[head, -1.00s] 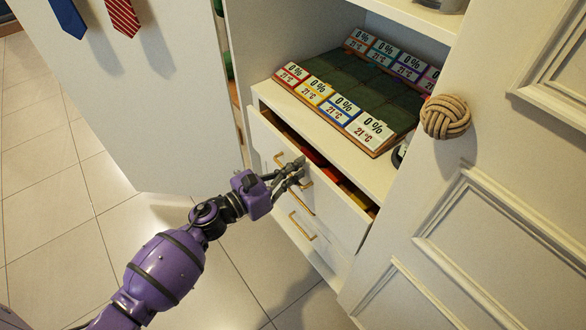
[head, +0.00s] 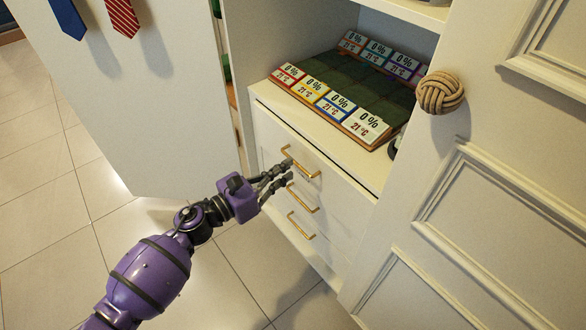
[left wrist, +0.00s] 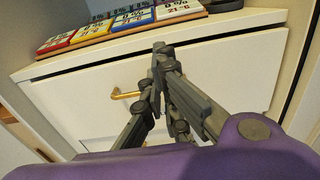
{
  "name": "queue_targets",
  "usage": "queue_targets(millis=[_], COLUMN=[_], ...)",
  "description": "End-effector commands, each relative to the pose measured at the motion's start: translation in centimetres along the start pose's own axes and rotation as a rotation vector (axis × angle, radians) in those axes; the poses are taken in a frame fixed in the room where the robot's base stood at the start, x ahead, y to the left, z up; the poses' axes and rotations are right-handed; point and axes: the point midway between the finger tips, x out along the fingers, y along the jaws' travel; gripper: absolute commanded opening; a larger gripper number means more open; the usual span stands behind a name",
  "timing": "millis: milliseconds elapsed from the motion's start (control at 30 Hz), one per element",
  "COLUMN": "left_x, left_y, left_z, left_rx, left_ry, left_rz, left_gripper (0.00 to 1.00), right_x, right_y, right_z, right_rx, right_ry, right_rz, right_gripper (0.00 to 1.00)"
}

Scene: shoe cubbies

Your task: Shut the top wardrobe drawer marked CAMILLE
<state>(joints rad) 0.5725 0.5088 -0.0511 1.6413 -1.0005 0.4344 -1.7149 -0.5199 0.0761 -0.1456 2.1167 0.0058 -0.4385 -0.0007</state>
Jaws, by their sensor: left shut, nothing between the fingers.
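The top wardrobe drawer (head: 335,180) is white with a brass bar handle (head: 300,162). Its front now sits close under the shelf, with only a dark line along its top edge and no contents showing. It also fills the middle of the left wrist view (left wrist: 225,80). I cannot read a CAMILLE mark. My left gripper (head: 287,170) is shut and empty, with its fingertips at the drawer front beside the handle. In the left wrist view its fingers (left wrist: 158,52) point at the drawer front. My right gripper is not in view.
Two lower drawers with brass handles (head: 303,197) (head: 301,226) are below. A board of coloured cards (head: 340,98) lies on the shelf above. A white door with a rope knob (head: 440,93) stands at right, and a door panel with ties (head: 123,15) at left. Tiled floor is clear.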

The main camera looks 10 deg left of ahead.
Motion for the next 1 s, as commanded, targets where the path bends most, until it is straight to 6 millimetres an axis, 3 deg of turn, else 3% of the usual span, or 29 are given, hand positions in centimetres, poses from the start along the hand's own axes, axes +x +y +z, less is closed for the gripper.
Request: queue_targets(millis=[33, 200, 400, 567, 700, 800, 1000], left_x=[-1.5, -5.1, -7.7, -8.1, -7.8, -7.7, -6.5], left_y=[0.0, -0.1, 0.0, -0.6, -2.3, -3.5, -4.2], left_z=[-0.2, -0.1, 0.0, 0.9, 1.7, 1.4, 0.6], left_rx=[-0.001, -0.001, -0.001, -0.025, -0.026, -0.011, 0.001], left_ry=[0.005, 0.003, 0.002, -0.026, -0.044, -0.027, 0.000], left_rz=[0.003, 0.002, 0.002, 0.026, 0.046, 0.034, -0.001], left_gripper=[0.00, 0.00, 0.00, 0.00, 0.00, 0.00, 0.00], right_x=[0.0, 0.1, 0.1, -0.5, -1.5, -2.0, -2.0], right_y=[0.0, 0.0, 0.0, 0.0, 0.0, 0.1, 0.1], right_z=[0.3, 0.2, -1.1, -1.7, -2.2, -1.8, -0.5], right_rx=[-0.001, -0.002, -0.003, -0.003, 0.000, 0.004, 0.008], right_ry=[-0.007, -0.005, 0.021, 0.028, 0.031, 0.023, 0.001], right_rz=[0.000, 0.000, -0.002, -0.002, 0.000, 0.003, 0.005], right_gripper=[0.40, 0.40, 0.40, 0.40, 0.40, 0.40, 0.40])
